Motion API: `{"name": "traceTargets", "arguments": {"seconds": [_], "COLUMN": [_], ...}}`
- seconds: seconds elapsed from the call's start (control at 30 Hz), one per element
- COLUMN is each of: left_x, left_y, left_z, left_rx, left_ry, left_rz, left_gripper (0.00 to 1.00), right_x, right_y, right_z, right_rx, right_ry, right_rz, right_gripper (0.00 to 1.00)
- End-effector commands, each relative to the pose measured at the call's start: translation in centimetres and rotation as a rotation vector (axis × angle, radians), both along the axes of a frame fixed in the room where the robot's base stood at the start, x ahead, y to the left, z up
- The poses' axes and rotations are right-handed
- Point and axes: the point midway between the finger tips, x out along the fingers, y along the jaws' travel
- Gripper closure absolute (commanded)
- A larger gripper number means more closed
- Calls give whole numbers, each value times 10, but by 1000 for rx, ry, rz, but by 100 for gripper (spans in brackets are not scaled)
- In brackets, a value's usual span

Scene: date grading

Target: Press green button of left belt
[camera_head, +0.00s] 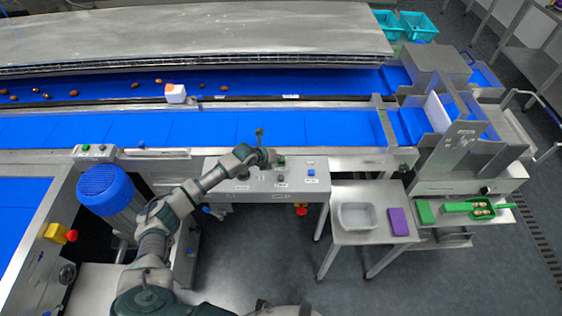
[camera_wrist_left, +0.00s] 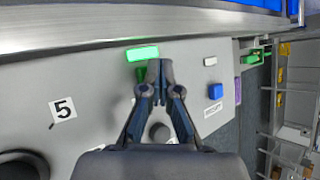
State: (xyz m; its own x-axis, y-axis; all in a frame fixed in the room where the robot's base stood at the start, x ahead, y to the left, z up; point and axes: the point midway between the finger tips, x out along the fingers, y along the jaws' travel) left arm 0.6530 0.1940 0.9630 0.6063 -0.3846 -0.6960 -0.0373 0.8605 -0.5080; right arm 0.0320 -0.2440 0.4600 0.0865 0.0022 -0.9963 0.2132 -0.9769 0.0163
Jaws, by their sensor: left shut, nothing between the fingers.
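The grey control panel (camera_head: 230,186) stands in front of the belts. My left gripper (camera_head: 272,157) is over its back part, and its fingers are shut with nothing between them. In the left wrist view the fingertips (camera_wrist_left: 160,66) are close beside a dark green button (camera_wrist_left: 140,74), partly behind them. I cannot tell whether they touch it. A lit green rectangle (camera_wrist_left: 142,53) lies just beyond that button. A blue button (camera_wrist_left: 215,91) sits to the right, and a dark round knob (camera_wrist_left: 159,132) is partly hidden by the gripper. My right gripper is not in view.
A red emergency knob (camera_head: 301,209) hangs at the panel front. A side table (camera_head: 352,252) with a grey tray and purple block is to the right.

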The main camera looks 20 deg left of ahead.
Motion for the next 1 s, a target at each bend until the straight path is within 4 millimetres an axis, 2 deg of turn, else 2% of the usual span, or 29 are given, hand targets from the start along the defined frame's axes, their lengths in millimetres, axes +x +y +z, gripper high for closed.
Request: {"name": "traceTargets", "arguments": {"seconds": [0.27,0.6,1.0], "left_x": [-1,-1,-1], "left_y": [0,-1,0], "left_z": [0,17,20], "left_rx": [0,1,0], "left_ry": [3,2,1], "left_rz": [0,-1,-1], "left_gripper": [100,100,100], "right_x": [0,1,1], "right_y": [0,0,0], "right_z": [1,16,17], "right_rx": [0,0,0], "right_ry": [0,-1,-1], "right_rz": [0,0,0], "right_gripper": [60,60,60]}}
